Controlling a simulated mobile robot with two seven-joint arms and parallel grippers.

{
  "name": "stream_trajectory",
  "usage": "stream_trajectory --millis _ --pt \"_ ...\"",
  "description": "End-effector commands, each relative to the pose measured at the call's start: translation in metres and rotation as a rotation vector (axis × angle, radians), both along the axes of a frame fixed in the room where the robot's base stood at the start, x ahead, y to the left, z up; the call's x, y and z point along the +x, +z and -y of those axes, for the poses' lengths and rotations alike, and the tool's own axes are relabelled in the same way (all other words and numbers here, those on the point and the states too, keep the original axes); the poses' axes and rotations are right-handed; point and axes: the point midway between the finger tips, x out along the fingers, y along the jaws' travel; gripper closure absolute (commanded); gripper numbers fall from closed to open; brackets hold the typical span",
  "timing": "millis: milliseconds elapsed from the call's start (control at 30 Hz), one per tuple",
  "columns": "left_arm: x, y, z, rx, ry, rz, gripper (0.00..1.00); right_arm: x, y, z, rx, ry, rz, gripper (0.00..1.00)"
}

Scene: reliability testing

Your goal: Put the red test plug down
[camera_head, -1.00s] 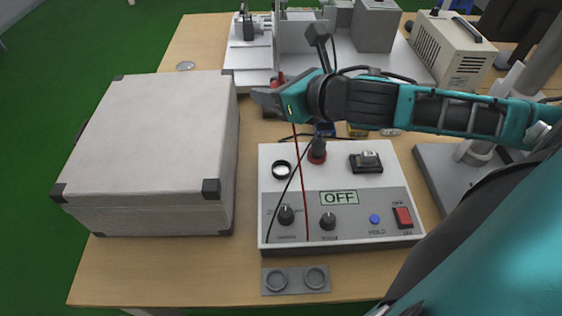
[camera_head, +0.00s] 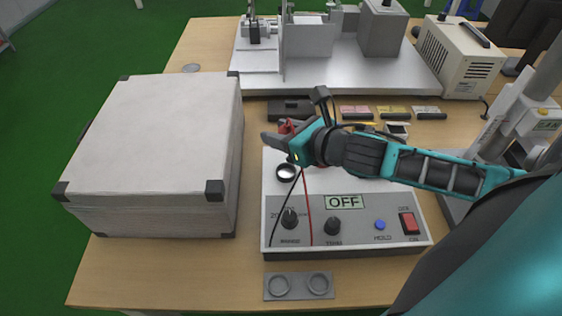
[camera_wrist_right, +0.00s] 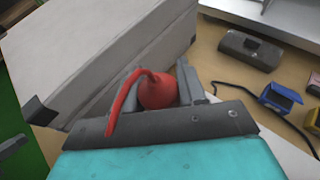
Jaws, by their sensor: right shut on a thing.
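My right gripper (camera_head: 281,137) is shut on the red test plug (camera_head: 287,126), over the back left part of the white and grey tester (camera_head: 268,205). In the right wrist view the red plug (camera_wrist_right: 158,92) with its curved red lead sits between the fingers of the gripper (camera_wrist_right: 163,88). The gap between plug and tester cannot be judged. A red lead and a black lead run down the tester's front. The tester's display (camera_head: 345,202) reads OFF. My left gripper is not in view.
A large pale case (camera_head: 150,140) stands close to the left of the gripper. A grey holder (camera_head: 299,286) with two round recesses lies at the front. Behind are a black block (camera_head: 290,110), small labelled pieces and a metal test stand (camera_head: 310,40). Bare table shows front left.

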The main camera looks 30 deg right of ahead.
Motion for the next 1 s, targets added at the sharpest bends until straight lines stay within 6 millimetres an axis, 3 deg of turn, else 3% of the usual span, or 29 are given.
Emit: stream_trajectory --millis 33,133,600,1000 --pt "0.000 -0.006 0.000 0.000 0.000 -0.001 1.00 0.000 -0.016 0.000 0.004 -0.003 -0.002 0.91" --pt "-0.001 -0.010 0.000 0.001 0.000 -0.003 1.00 0.000 -0.034 0.000 0.002 -0.003 0.000 0.91" --pt "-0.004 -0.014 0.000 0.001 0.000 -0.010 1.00 0.000 -0.082 0.000 -0.001 -0.001 0.000 0.91" --pt "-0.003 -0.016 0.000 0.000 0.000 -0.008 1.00 0.000 -0.089 0.000 0.000 0.001 0.001 0.91"
